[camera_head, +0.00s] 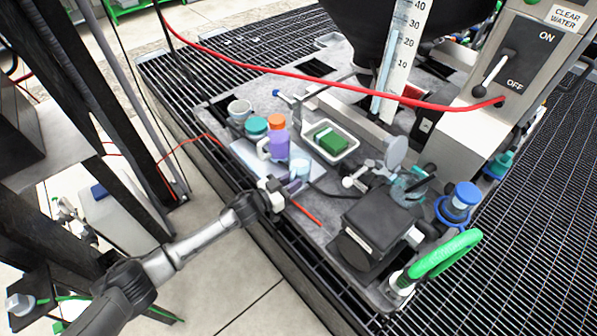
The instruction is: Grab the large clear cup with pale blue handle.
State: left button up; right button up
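My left arm reaches in from the lower left. Its gripper (284,187) is at the near edge of the grey worktop, just in front of a small pale blue and whitish cup-like item (299,169). This item may be the clear cup with the pale blue handle; its handle cannot be made out. The gripper partly overlaps it and a purple patch beside it. I cannot tell whether the fingers touch anything or how far apart they are. A greyish cup (240,109) stands farther back at the left. My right gripper is not in view.
A teal-lidded container (257,126) and a purple bottle with orange cap (278,143) stand close behind the gripper. A white tray (350,139) holds a green block. A red hose (300,74) crosses above. A dark box (375,230) and a green-handled valve (447,254) stand right.

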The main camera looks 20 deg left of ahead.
pick_arm(q)
grip_shut()
dwell(0.3)
jog(key=shift+r, duration=0.15)
